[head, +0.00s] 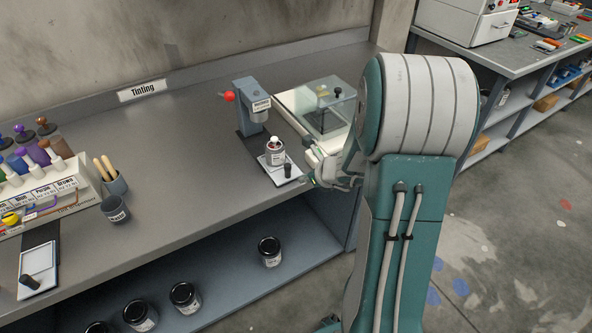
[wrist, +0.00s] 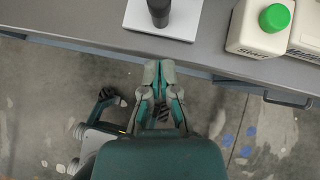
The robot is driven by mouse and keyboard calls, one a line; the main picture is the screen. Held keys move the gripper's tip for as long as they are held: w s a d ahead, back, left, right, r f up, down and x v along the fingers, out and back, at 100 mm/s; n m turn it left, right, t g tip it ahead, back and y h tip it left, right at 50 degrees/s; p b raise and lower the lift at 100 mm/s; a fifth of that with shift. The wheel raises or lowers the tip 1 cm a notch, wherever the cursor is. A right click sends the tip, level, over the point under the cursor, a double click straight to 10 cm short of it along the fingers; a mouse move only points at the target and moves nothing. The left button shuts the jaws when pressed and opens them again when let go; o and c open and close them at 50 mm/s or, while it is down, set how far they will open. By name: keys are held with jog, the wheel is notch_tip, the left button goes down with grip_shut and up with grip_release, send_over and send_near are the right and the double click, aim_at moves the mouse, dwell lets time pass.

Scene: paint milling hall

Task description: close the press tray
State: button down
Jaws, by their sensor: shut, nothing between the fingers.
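The press (head: 253,105) stands on the bench with a blue-grey column and a red knob. Its tray (head: 291,179) lies slid out in front of it, towards the bench's front edge. A labelled jar (head: 275,155) stands on the tray, and a black upright handle (head: 288,169) is at its front end. In the wrist view the white tray (wrist: 184,24) and black handle (wrist: 158,12) are at the top. My gripper (wrist: 158,64) is shut and empty, just in front of the tray at the bench edge. In the head view, my gripper (head: 312,181) is partly hidden by my arm.
A glass-lidded box (head: 318,95) stands right of the press. A grey cup (head: 116,210) and a second tray with a black knob (head: 38,268) are left. Bench between is clear.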

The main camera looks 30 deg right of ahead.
aim_at(282, 146)
jog(key=w, duration=0.1)
jog(key=w+a, duration=0.1)
jog(key=shift+w+r, duration=0.1)
jog(key=shift+w, duration=0.55)
jog(key=shift+w+d, duration=0.2)
jog(key=shift+a, duration=0.1)
jog(key=shift+w+a, duration=0.1)
jog(key=shift+w, duration=0.25)
jog(key=w, duration=0.9)
jog(key=shift+w+a, duration=0.15)
jog(key=shift+w+r, duration=0.1)
jog(key=shift+w, duration=0.2)
